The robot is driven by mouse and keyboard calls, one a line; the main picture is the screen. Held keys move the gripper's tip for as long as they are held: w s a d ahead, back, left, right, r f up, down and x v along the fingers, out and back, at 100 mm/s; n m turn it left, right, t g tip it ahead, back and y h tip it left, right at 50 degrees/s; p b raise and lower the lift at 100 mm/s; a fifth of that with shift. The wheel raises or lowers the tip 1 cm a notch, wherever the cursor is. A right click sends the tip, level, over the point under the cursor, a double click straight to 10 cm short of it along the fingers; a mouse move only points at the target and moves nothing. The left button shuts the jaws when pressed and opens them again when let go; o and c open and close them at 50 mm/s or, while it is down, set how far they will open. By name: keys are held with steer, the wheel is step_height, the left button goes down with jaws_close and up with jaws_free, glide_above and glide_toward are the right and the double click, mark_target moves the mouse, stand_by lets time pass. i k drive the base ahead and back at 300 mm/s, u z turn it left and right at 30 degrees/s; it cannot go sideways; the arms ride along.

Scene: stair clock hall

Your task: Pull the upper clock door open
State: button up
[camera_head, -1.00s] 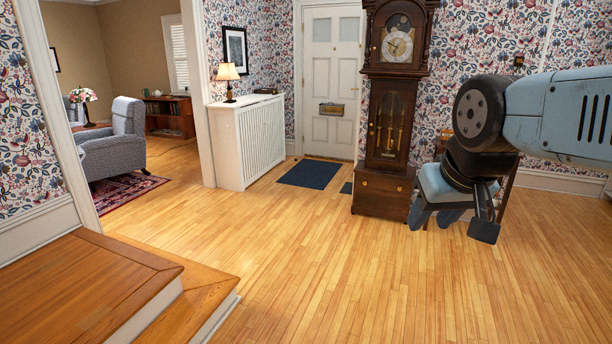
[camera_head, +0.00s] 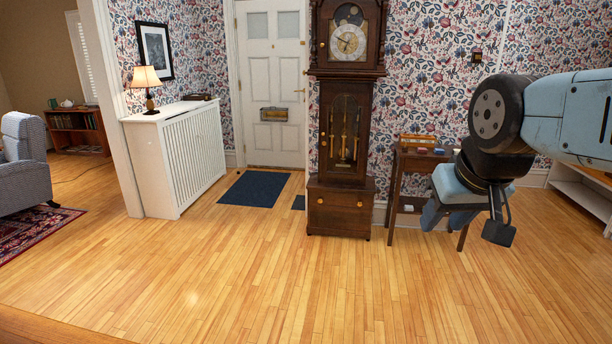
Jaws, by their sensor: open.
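The tall dark-wood clock (camera_head: 341,208) stands upright against the papered wall, a little right of the picture's middle. Its upper clock door (camera_head: 348,40) frames the round dial and looks shut. Below it is a narrow glazed door (camera_head: 344,135) with brass weights and a pendulum behind the glass. My gripper (camera_head: 465,222) hangs low on the right, pointing down, open and empty. It is well apart from the clock, to its right and lower than the upper door, and seems much nearer to me.
A small dark side table (camera_head: 394,205) with small items stands just right of the clock. A white radiator cover (camera_head: 150,165) with a lamp (camera_head: 147,85) is on the left. A blue mat (camera_head: 254,189) lies before the white door (camera_head: 273,90). The wooden floor (camera_head: 270,280) ahead is clear.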

mark_target(368, 8)
steer(key=z, duration=0.15)
steer(key=i, duration=2.2)
steer(key=u, duration=0.25)
steer(key=i, duration=1.2)
steer(key=u, duration=0.1)
